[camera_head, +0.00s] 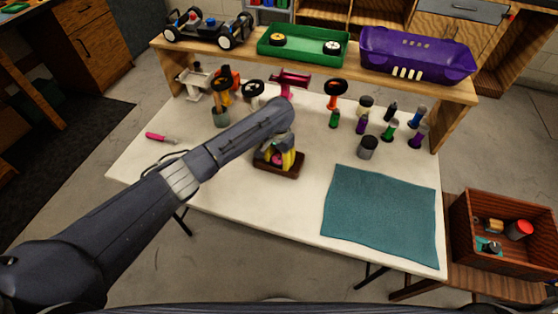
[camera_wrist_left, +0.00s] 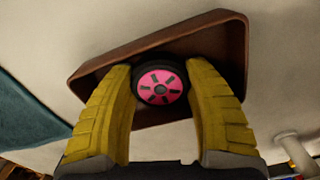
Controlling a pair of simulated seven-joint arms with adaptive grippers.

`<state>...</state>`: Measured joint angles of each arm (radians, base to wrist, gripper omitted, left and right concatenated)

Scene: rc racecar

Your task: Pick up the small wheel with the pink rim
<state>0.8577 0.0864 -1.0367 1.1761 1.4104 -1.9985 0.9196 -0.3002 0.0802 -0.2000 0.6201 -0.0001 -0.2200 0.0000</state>
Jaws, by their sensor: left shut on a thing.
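The small wheel with the pink rim (camera_wrist_left: 160,87) lies between the yellow fingers of my left gripper (camera_wrist_left: 160,92) in the left wrist view. The fingers press on its black tyre from both sides, so the left gripper is shut on it. The wheel is in or just above a shallow brown tray (camera_wrist_left: 225,36); I cannot tell whether it touches the tray's floor. In the head view my left gripper (camera_head: 278,160) reaches down over the brown tray (camera_head: 290,174), and the wheel is mostly hidden by the fingers. My right gripper is not in view.
A teal mat (camera_head: 380,215) covers the front right of the white table (camera_head: 240,200). Several small bottles and a dark grey can (camera_head: 367,147) stand at the right. A wooden shelf at the back holds a car chassis (camera_head: 208,30), a green tray (camera_head: 303,58) and a purple body (camera_head: 415,55).

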